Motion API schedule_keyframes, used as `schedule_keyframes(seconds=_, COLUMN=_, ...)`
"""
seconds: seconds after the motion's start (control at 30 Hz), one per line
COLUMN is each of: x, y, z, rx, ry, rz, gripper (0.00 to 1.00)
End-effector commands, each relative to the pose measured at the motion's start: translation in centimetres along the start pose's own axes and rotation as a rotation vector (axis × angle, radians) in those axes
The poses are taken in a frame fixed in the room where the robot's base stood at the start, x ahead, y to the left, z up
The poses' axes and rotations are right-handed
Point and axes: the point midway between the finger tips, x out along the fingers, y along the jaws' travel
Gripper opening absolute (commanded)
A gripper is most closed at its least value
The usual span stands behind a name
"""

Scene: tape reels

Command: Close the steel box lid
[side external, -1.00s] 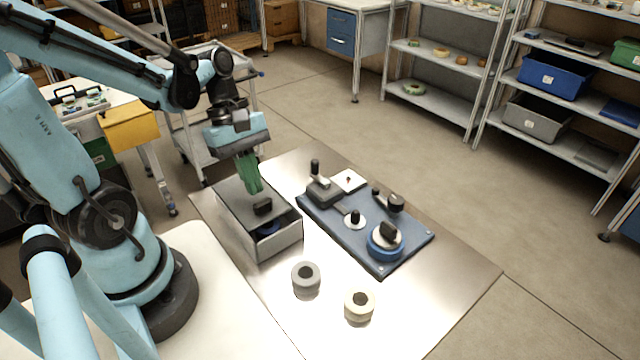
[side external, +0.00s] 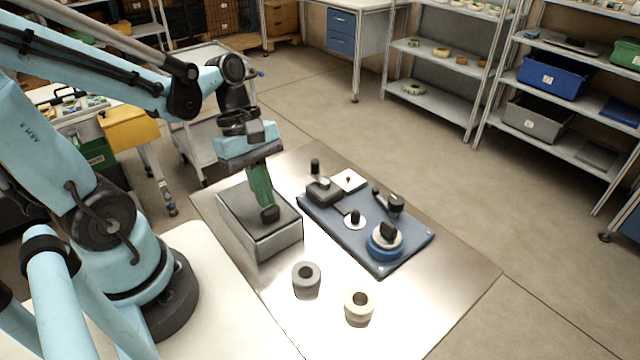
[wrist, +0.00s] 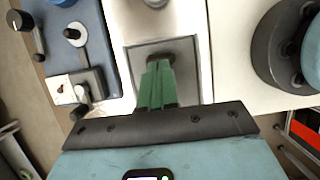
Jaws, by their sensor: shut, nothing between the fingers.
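The steel box (side external: 279,243) stands on the metal table, left of the blue board. Its dark sliding lid (side external: 246,202) now lies over the whole top, and no opening shows in the side view. My gripper (side external: 268,213) has its green fingers shut and empty, pointing down at the black knob near the lid's front end. The fingertips are at or against the knob and hide part of it. In the wrist view the lid (wrist: 187,63) lies under the green fingers (wrist: 158,72), with the dark knob (wrist: 160,57) just beyond their tips.
A blue board (side external: 410,240) with a blue reel (side external: 384,243) and black-knobbed fittings lies right of the box. A grey tape roll (side external: 306,287) and a cream tape roll (side external: 359,312) stand in front. The table's right front area is clear.

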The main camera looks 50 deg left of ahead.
Motion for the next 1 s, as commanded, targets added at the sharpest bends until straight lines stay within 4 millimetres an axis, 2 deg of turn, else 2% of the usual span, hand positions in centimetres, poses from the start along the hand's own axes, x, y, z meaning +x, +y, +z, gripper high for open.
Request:
schedule_keyframes(seconds=0.27, x=-0.2, y=0.0, z=-0.5, rx=-0.002, ry=0.0, rz=0.001, gripper=0.0)
schedule_keyframes(seconds=0.37, x=-0.5, y=0.0, z=-1.3, rx=-0.005, ry=0.0, rz=0.001, gripper=0.0)
schedule_keyframes(seconds=0.53, x=-1.6, y=0.0, z=-4.0, rx=-0.009, ry=-0.001, rz=0.002, gripper=0.0)
schedule_keyframes(seconds=1.0, x=-8.3, y=0.0, z=-3.8, rx=-0.002, ry=0.0, rz=0.0, gripper=0.0)
